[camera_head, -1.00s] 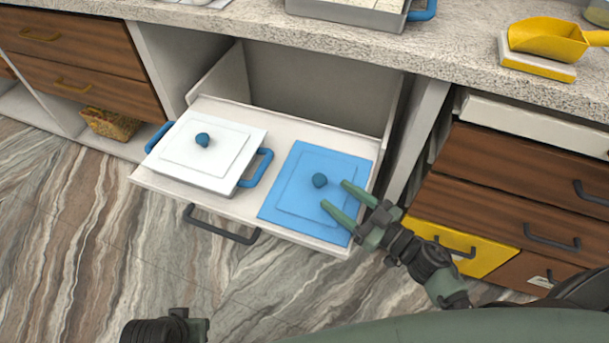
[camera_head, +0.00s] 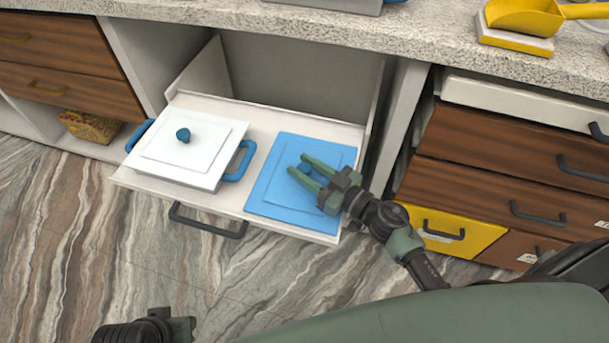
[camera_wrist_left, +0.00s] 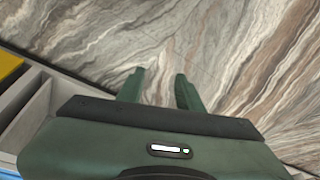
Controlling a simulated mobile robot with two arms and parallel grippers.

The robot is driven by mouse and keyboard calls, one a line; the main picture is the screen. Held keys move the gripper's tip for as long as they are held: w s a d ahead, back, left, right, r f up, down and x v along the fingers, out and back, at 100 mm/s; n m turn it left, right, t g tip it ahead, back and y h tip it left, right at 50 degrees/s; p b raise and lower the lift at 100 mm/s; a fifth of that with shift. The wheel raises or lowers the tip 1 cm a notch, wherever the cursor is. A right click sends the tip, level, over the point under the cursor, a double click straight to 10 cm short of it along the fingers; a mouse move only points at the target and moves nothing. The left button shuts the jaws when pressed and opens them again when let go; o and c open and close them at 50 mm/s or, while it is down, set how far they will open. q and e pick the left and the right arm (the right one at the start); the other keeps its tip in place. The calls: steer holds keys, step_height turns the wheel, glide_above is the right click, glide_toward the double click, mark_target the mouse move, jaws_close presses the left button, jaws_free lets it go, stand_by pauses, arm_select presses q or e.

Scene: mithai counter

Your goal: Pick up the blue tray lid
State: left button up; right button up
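The blue tray lid (camera_head: 272,197) lies flat on the right side of the pulled-out white drawer shelf. Its round blue knob (camera_head: 304,168) stands at the lid's middle. My right gripper (camera_head: 304,167) is over the lid, its two green fingers apart with the knob between them; I cannot tell whether they touch it. My left arm's end (camera_head: 150,328) shows at the bottom left of the head view, its fingers not clear there. In the left wrist view, my left gripper (camera_wrist_left: 160,85) points at the floor, fingers apart and empty.
A white-lidded tray (camera_head: 190,150) with blue handles stands left of the blue lid on the drawer shelf (camera_head: 265,115). The stone counter (camera_head: 330,35) overhangs behind. A yellow scoop (camera_head: 525,15) rests on the counter. A yellow drawer front (camera_head: 470,235) is right of my right arm.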

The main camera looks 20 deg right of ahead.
jaws_close()
steer(key=shift+r, duration=0.15)
